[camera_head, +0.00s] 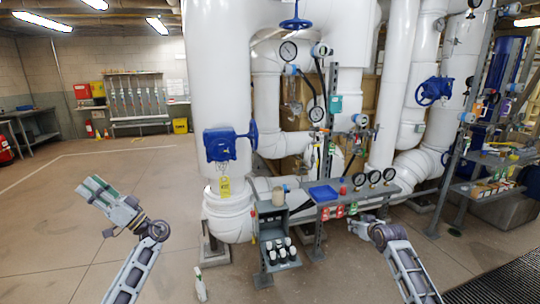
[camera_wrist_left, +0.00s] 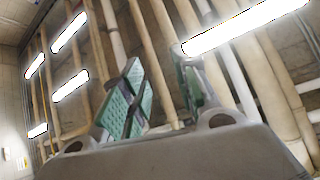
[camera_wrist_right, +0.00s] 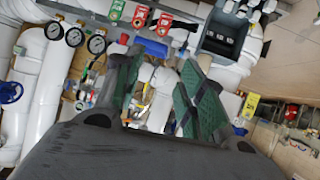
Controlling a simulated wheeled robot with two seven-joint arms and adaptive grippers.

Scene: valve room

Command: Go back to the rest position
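My left gripper (camera_head: 95,188) is raised over the open floor at the left of the head view, pointing up and to the left. In the left wrist view its two green-padded fingers (camera_wrist_left: 163,85) stand apart with nothing between them. My right gripper (camera_head: 358,227) is at the lower right of the head view, close to the front edge of the grey shelf stand (camera_head: 337,211). In the right wrist view its green-padded fingers (camera_wrist_right: 160,88) are apart, and I see no held object between them.
The stand carries a blue tray (camera_head: 323,194), several gauges (camera_head: 374,178) and red and green tags. A grey bin rack (camera_head: 279,250) hangs at its left. White pipes (camera_head: 222,70) with a blue valve (camera_head: 222,146) rise behind. A white bottle (camera_head: 200,284) stands on the floor. The left floor is clear.

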